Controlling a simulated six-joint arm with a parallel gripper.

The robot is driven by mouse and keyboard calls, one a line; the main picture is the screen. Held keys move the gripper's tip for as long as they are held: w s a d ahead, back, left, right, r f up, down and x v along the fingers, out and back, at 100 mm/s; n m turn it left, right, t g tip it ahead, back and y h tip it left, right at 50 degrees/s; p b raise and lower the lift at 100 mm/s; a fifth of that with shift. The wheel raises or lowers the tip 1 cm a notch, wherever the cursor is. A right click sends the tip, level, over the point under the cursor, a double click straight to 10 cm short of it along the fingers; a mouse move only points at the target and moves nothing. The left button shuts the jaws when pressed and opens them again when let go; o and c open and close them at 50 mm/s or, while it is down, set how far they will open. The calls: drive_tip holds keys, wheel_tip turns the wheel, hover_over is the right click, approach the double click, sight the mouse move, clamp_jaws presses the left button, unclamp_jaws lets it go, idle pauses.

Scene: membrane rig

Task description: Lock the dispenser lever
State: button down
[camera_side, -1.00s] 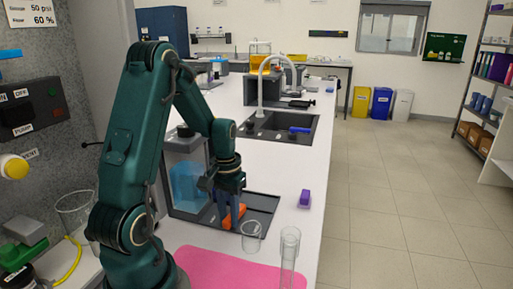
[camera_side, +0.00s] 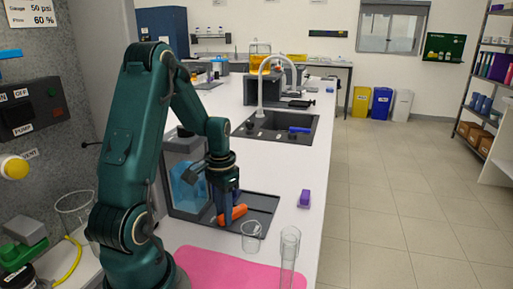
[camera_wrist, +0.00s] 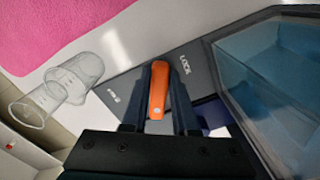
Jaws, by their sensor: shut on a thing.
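The orange dispenser lever (camera_side: 238,212) lies low over the dark base plate of the dispenser. In the wrist view the lever (camera_wrist: 158,88) stands between the two dark fingers of my gripper (camera_wrist: 163,105), which is shut on it. My gripper (camera_side: 228,203) points down at the lever in the side view and hides part of it. The dispenser (camera_side: 187,185) is a grey housing with a clear front and blue contents. In the wrist view, the word LOCK (camera_wrist: 184,65) is printed on the plate right of the lever's tip. A second label (camera_wrist: 112,95) left of the lever is too small to read.
A clear beaker (camera_side: 251,236) and a clear cylinder (camera_side: 289,255) stand in front of the plate, near the pink mat (camera_side: 225,268). A purple object (camera_side: 305,198) lies to the right. The sink (camera_side: 285,125) is behind; the bench between is clear.

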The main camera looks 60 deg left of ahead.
drive_tip(key=c, duration=0.7)
unclamp_jaws()
drive_tip(key=shift+r, duration=2.6)
